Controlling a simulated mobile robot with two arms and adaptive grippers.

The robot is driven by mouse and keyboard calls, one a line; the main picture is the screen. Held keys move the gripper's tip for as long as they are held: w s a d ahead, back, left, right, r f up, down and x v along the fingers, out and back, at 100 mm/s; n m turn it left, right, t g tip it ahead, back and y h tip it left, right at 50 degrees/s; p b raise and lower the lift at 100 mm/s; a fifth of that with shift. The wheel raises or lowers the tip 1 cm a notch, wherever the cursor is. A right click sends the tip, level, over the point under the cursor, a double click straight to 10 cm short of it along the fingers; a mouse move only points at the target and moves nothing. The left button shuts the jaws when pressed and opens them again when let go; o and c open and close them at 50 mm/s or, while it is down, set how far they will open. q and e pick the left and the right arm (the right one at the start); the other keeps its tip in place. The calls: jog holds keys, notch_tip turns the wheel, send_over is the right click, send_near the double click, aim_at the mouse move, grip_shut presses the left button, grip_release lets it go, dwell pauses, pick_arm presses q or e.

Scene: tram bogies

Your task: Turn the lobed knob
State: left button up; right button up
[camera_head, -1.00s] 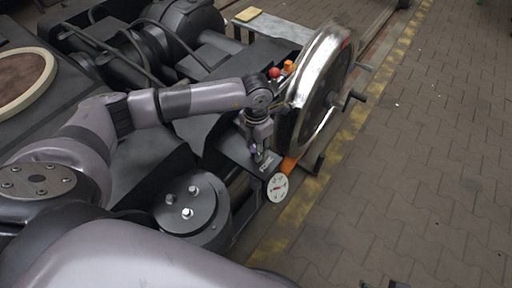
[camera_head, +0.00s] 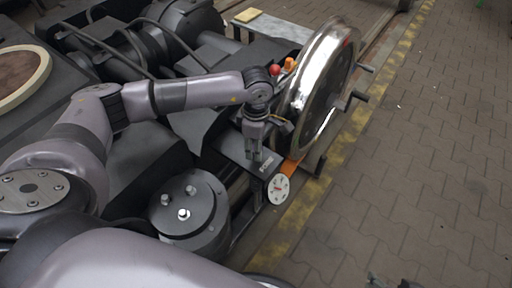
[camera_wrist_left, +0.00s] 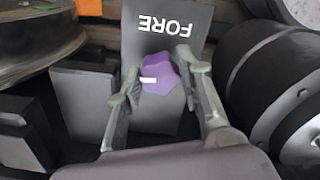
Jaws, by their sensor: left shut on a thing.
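The purple lobed knob (camera_wrist_left: 165,72) is in the left wrist view, on a dark block marked FORE (camera_wrist_left: 190,45). A small white mark shows on the knob's left side. My left gripper (camera_wrist_left: 156,84) points down at the knob, with one finger on each side, shut on it. In the head view my left gripper (camera_head: 255,156) reaches down onto the black block (camera_head: 240,165) beside the wheel, and its fingers hide the knob. At the bottom edge of the head view, small dark tips (camera_head: 390,281) look like part of my right gripper; most of it is out of frame.
A large shiny wheel (camera_head: 325,85) stands close right of my left gripper. A round white dial (camera_head: 278,189) and a grey bolted cylinder (camera_head: 188,205) are near. Red (camera_head: 275,70) and orange (camera_head: 290,64) knobs sit behind. The paved floor at right is clear.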

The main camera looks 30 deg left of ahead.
pick_arm(q)
jog(key=m+b, duration=0.1)
jog(key=m, duration=0.2)
jog(key=shift+m, duration=0.4)
jog(key=m+b, duration=0.1)
jog(key=m, duration=0.2)
jog(key=shift+m+b, duration=0.3)
jog(key=shift+b, duration=0.1)
pick_arm(e)
jog(key=w+a+r+t+y, duration=0.2)
jog(key=w+a+r+t, duration=0.2)
jog(key=w+r+t, duration=0.55)
pick_arm(q)
jog(key=m+b, duration=0.1)
jog(key=m, duration=0.2)
jog(key=shift+m+b, duration=0.3)
jog(key=m+b, duration=0.1)
jog(key=m, duration=0.3)
jog(key=shift+r+m+b, duration=0.1)
jog(key=shift+m+b, duration=0.3)
jog(key=shift+m, duration=0.2)
pick_arm(e)
notch_tip(320, 180, up, 14)
jog(key=w+a+n+t+y, duration=0.1)
jog(key=w+a+t+y, duration=0.1)
jog(key=t, duration=0.5)
jog(key=shift+w+a+y, duration=0.35)
jog(key=shift+w+y, duration=0.1)
jog(key=shift+y, duration=0.25)
jog(key=shift+t, duration=0.25)
